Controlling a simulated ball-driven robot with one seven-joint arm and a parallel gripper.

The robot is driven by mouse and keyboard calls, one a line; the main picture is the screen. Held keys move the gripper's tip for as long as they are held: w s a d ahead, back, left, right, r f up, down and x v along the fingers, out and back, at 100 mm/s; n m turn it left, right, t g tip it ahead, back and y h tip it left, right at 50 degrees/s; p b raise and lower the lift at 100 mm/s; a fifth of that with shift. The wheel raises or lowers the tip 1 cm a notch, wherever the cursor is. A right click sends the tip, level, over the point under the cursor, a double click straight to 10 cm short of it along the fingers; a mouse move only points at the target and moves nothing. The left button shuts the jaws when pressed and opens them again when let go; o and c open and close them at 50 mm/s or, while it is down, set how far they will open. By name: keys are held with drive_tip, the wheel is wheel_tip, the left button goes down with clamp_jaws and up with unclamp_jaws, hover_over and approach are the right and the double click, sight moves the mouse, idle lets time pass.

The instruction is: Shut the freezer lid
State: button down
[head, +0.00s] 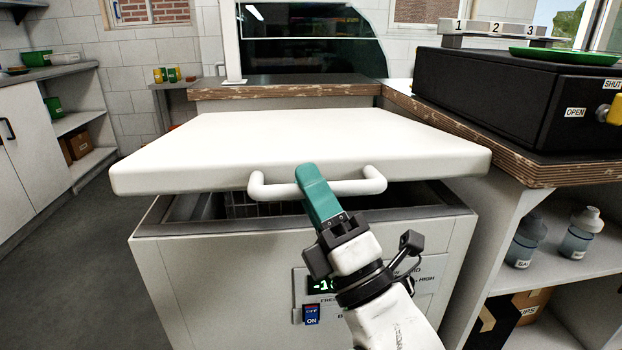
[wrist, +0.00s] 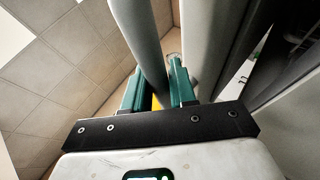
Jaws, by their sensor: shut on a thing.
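The white freezer lid (head: 300,140) is tilted up a little, with a dark gap between its front edge and the freezer body (head: 210,260). A white bar handle (head: 350,187) runs along the lid's front edge. My gripper (head: 314,185), with green fingers, is shut on the handle near its middle. In the wrist view the pale handle bar (wrist: 143,45) passes between the green fingers (wrist: 155,88). The fingers hide part of the handle. A wire basket (head: 240,211) shows faintly in the gap.
A wooden-edged counter (head: 530,170) with a black box (head: 510,95) and a green plate (head: 565,56) stands close at the right. Bottles (head: 580,232) sit on the shelf below. A white cabinet (head: 30,150) stands at the left, with clear floor (head: 80,260) between it and the freezer.

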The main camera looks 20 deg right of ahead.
drive_tip(key=f+b, duration=0.1)
drive_tip(key=f, duration=0.1)
drive_tip(key=f+b, duration=0.3)
drive_tip(key=f, duration=0.2)
drive_tip(key=shift+s+f, duration=0.1)
drive_tip(key=shift+s, duration=0.15)
drive_tip(key=c, duration=1)
unclamp_jaws()
drive_tip(key=shift+s, duration=0.1)
drive_tip(key=shift+b+v, duration=1.9)
drive_tip(key=shift+v, duration=3.4)
